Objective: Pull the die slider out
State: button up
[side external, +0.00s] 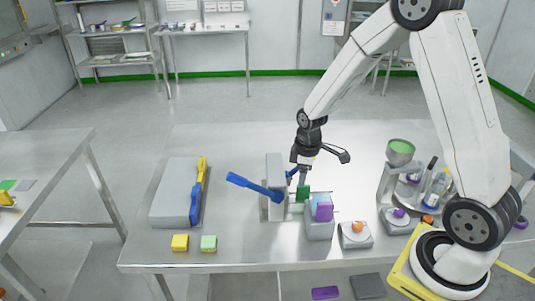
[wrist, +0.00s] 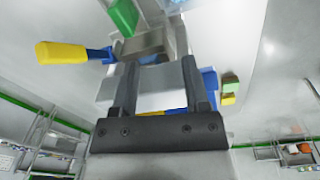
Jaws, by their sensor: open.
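A grey upright press-like block (side external: 275,185) stands mid-table, with a blue lever (side external: 253,187) reaching left from it. A green part (side external: 303,193) sits between this block and a grey box (side external: 320,230); I cannot tell for sure which part is the die slider. My gripper (side external: 302,172) is open and points down just above the green part. In the wrist view my gripper (wrist: 160,65) has its two fingers apart with grey surfaces beyond them, and a green part (wrist: 123,15) lies past the fingertips. Contact cannot be made out.
Yellow (side external: 180,242) and green (side external: 209,243) cubes sit at the front. Small scales (side external: 355,238) and bottles (side external: 437,187) stand right.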

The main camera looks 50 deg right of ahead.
aim_at(302, 199)
jog(key=d+f+n, duration=0.1)
jog(key=w+d+f+n, duration=0.1)
jog(key=d+f, duration=0.1)
jog(key=w+d+f, duration=0.1)
jog(key=d+f, duration=0.1)
jog(key=shift+w+n+g, duration=0.25)
jog(key=shift+n+g, duration=0.15)
jog(key=shift+f, duration=3.8)
grip_shut()
